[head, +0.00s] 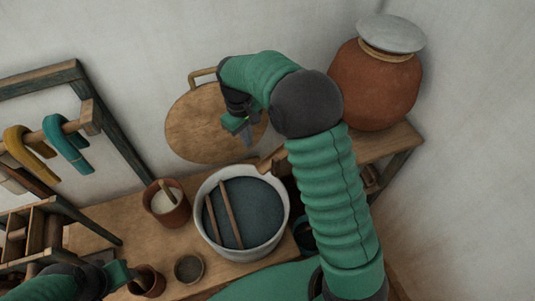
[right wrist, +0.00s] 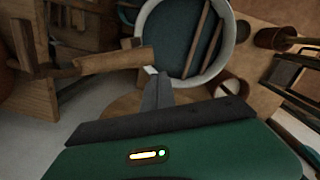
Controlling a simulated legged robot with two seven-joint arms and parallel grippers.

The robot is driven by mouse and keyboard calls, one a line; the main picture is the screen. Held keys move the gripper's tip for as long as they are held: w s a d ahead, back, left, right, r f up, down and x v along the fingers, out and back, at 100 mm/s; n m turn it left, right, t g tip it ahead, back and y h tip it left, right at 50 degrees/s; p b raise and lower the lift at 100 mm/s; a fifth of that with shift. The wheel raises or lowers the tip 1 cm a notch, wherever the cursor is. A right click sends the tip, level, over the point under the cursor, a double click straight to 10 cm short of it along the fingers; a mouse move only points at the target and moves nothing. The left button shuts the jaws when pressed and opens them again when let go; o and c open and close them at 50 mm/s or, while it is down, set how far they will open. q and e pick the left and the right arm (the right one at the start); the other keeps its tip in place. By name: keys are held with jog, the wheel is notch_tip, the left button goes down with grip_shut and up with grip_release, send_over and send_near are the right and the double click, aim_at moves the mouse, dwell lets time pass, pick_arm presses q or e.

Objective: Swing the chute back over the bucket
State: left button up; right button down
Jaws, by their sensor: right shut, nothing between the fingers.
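A short wooden chute-like piece (head: 272,160) juts out beside the white vat in the head view, partly hidden by my right arm. In the right wrist view the same wooden piece (right wrist: 113,60) reaches right toward the vat rim. A dark blue bucket (head: 304,232) shows only in part between the vat and my right arm. My right gripper (head: 247,141) is shut and empty, in front of the round wooden lid and apart from the chute; its fingertips show in the right wrist view (right wrist: 157,82). My left gripper (head: 122,275) is at the lower left, its jaws unclear.
The white vat (head: 283,185) holds dark blue liquid with two sticks across it. A round wooden lid (head: 200,125) leans on the wall. Clay pots (head: 166,208) stand on the table left of the vat. A large lidded jar (head: 375,85) stands at the back right.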

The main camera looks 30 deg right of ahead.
jog(key=w+d+f+n+g, duration=0.1)
jog(key=w+d, duration=0.3)
jog(key=w, duration=0.1)
jog(key=shift+d+f+g+b, duration=0.35)
jog(key=shift+g+b, duration=0.05)
jog(key=shift+s, duration=0.15)
jog(key=p, duration=0.3)
send_over(268, 164)
jog(key=w, duration=0.1)
jog(key=f, duration=0.9)
jog(key=shift+a+f, duration=0.2)
jog(key=shift+s+d, duration=0.15)
jog(key=shift+s, duration=0.5)
jog(key=shift+f, duration=0.1)
jog(key=shift+w, duration=0.1)
